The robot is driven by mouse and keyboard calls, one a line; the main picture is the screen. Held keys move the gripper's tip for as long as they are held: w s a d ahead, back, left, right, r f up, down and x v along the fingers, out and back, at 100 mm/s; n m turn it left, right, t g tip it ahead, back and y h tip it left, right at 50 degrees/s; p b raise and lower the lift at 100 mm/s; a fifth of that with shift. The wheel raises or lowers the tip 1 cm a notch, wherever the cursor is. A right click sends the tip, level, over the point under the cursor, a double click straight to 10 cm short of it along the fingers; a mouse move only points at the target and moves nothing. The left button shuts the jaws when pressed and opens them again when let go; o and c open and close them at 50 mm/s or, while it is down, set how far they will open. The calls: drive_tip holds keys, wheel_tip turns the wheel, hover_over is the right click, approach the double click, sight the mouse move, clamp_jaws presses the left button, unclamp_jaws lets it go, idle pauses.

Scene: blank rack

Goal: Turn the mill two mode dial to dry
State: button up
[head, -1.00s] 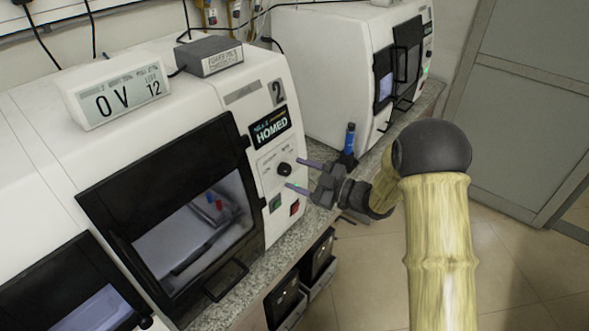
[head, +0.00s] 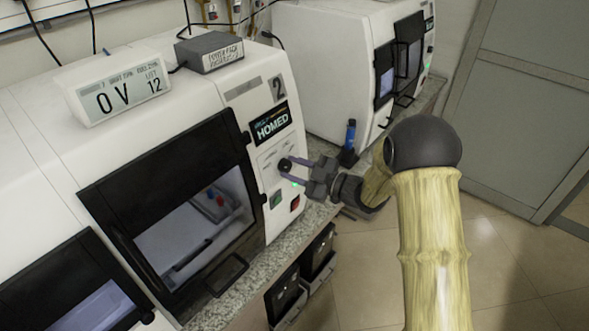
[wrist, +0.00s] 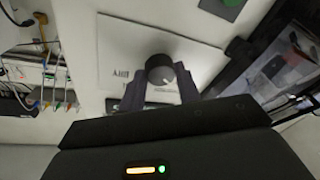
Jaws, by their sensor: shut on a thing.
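Mill two (head: 160,90) is the white machine marked "2", with a screen reading HOMED (head: 271,125). Its black round mode dial (head: 285,165) sits on a light panel below that screen. In the wrist view the dial (wrist: 161,70) shows between the two fingers of my gripper (wrist: 160,84), with a pale mark on its face. My gripper (head: 290,172) reaches in from the right and is shut on the dial. The panel lettering beside the dial is partly hidden and too small to read surely.
A green button (head: 275,199) and a red button (head: 295,203) sit just below the dial. The black-framed door (head: 170,165) is to the left. Another white machine (head: 330,75) stands behind.

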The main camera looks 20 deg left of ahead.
drive_tip(key=shift+f+m, duration=0.1)
drive_tip(key=shift+m, duration=0.2)
drive_tip(key=m, duration=0.3)
drive_tip(key=m+t+b, duration=0.1)
drive_tip(key=m, duration=0.2)
drive_tip(key=shift+s+f+t, duration=0.15)
drive_tip(key=shift+t, duration=0.15)
drive_tip(key=m+t, duration=0.1)
drive_tip(key=m, duration=0.3)
drive_tip(key=shift+s+m, duration=0.1)
drive_tip(key=shift+m, duration=0.2)
drive_tip(key=m+t, duration=0.1)
drive_tip(key=m, duration=0.1)
drive_tip(key=m+t, duration=0.1)
drive_tip(key=m, duration=0.1)
drive_tip(key=shift+s+h, duration=0.1)
drive_tip(key=shift+h, duration=0.2)
drive_tip(key=m, duration=0.3)
drive_tip(key=m+t+h+p, duration=0.1)
drive_tip(key=m, duration=0.3)
drive_tip(key=shift+s+a+p, duration=0.15)
drive_tip(key=shift+p, duration=0.15)
drive_tip(key=m, duration=0.2)
drive_tip(key=m+h+p, duration=0.1)
drive_tip(key=m, duration=0.1)
drive_tip(key=m+p, duration=0.1)
drive_tip(key=m, duration=0.1)
drive_tip(key=shift+r+t+h, duration=0.25)
drive_tip(key=shift+t+h, duration=0.05)
drive_tip(key=shift+h, duration=0.1)
